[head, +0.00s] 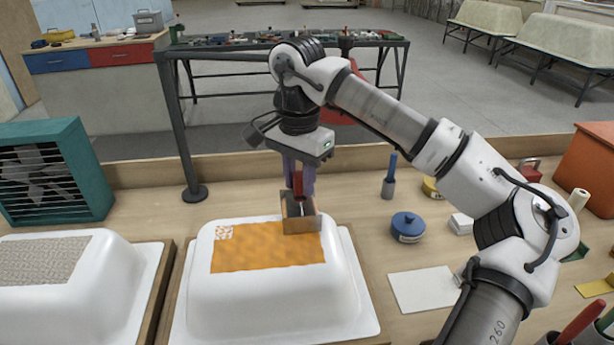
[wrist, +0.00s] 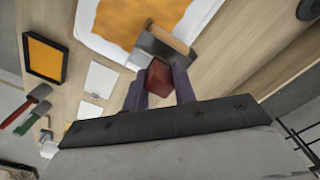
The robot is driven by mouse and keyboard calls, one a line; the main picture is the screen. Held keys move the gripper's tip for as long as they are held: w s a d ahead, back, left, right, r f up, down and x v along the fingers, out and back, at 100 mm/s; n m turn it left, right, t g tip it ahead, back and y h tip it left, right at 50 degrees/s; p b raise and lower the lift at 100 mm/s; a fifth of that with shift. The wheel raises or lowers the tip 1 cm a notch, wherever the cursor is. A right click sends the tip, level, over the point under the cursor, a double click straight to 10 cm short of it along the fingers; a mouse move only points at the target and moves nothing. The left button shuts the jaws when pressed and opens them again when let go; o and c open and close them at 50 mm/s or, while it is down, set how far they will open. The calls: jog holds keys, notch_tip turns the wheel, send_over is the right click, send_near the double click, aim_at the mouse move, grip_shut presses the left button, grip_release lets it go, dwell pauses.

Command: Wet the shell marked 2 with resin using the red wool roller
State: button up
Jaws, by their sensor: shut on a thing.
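My gripper (head: 299,185) is shut on the red handle (wrist: 159,76) of a tool. The tool's broad head (head: 300,214), tan and grey, is at the back right edge of the orange patch; I cannot make out a wool roller sleeve on it. The white shell (head: 270,298) stands upside down below it. Its top carries an orange, wet-looking patch (head: 262,250), with a small pale, mottled piece at the back left corner. Whether the head touches the patch is unclear. A second white shell (head: 105,300) at the left bears a grey woven patch (head: 40,260). I cannot read any number marks.
A teal fan unit (head: 55,175) stands at the left. A blue pot (head: 407,227), a cup with a blue-handled tool (head: 389,178) and a white sheet (head: 423,289) lie right of the shell. A black-framed orange tray (wrist: 45,58) shows in the wrist view.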

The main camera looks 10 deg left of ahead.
jog(key=shift+s+a+f+p, duration=0.2)
jog(key=shift+s+a, duration=0.6)
jog(key=shift+a, duration=1.9)
jog(key=shift+s+a+r+p, duration=0.25)
jog(key=shift+s+a, duration=0.5)
jog(key=shift+a, duration=2)
jog(key=shift+s+a+f+p, duration=0.25)
jog(key=shift+s+a, duration=0.55)
jog(key=shift+a, duration=1.9)
jog(key=shift+r, duration=0.1)
notch_tip(320, 180, up, 6)
jog(key=p, duration=0.4)
jog(key=shift+p, duration=0.4)
